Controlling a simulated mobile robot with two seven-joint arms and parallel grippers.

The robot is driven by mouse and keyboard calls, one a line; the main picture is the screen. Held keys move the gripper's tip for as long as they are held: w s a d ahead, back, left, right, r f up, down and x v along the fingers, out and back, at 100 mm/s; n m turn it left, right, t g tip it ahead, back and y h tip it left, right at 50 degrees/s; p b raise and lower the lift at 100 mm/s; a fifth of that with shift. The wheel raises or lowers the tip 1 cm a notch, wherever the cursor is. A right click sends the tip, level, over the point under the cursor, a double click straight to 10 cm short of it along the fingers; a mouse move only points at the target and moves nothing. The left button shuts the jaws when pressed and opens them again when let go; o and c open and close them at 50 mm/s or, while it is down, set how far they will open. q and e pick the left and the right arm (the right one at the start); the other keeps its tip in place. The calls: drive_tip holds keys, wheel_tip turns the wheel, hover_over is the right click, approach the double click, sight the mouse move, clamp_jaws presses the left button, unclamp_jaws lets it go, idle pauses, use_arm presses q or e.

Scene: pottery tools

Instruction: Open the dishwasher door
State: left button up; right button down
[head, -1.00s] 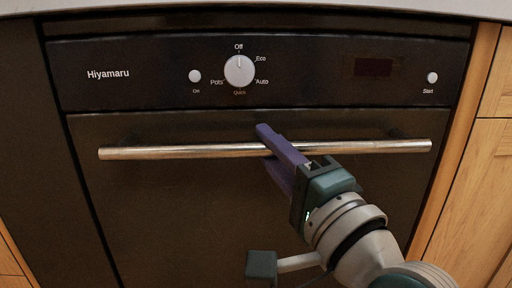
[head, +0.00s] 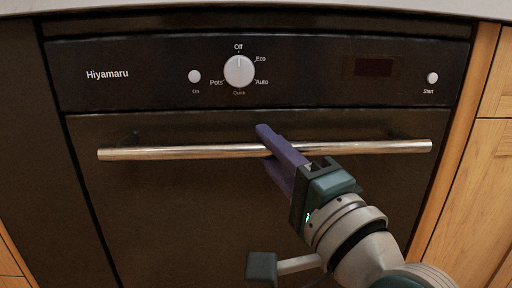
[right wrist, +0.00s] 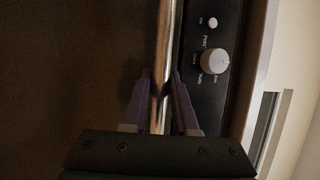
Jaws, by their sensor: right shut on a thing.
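The dishwasher door (head: 220,215) is a dark panel below a black control panel, and it looks shut. Its handle (head: 190,152) is a long horizontal metal bar across the top of the door. My right gripper (head: 268,148) is shut on the handle near its middle, with one purple finger above the bar and one below. In the right wrist view the handle (right wrist: 163,60) runs between the two fingers of the gripper (right wrist: 160,95). My left gripper is in neither view.
The control panel (head: 140,75) above the door has a white dial (head: 239,71), two small buttons and a dark display. A countertop edge (head: 300,8) overhangs it. Wooden cabinets (head: 470,190) stand close on the right.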

drive_tip(key=shift+n+t+y, duration=0.4)
drive_tip(key=s, duration=0.1)
drive_tip(key=s+f+b, duration=0.1)
drive_tip(key=s, duration=0.3)
drive_tip(key=shift+f, duration=0.4)
use_arm(q)
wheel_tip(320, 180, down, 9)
drive_tip(key=b, duration=0.7)
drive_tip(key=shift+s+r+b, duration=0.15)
drive_tip(key=shift+b, duration=0.15)
use_arm(e)
drive_tip(key=s+f+n+t+y, duration=0.1)
drive_tip(key=s+f, duration=0.1)
drive_tip(key=s, duration=0.6)
drive_tip(key=s+f+t, duration=0.1)
drive_tip(key=s+f, duration=0.2)
drive_tip(key=s, duration=0.5)
drive_tip(key=shift+s+f+n+y, duration=0.25)
drive_tip(key=shift+s+n+y, duration=0.05)
drive_tip(key=shift+n+y, duration=0.1)
drive_tip(key=c, duration=1)
unclamp_jaws()
drive_tip(key=o, duration=0.3)
drive_tip(key=shift+w+r, duration=0.15)
drive_tip(key=shift+w, duration=0.05)
drive_tip(key=shift+s, duration=0.1)
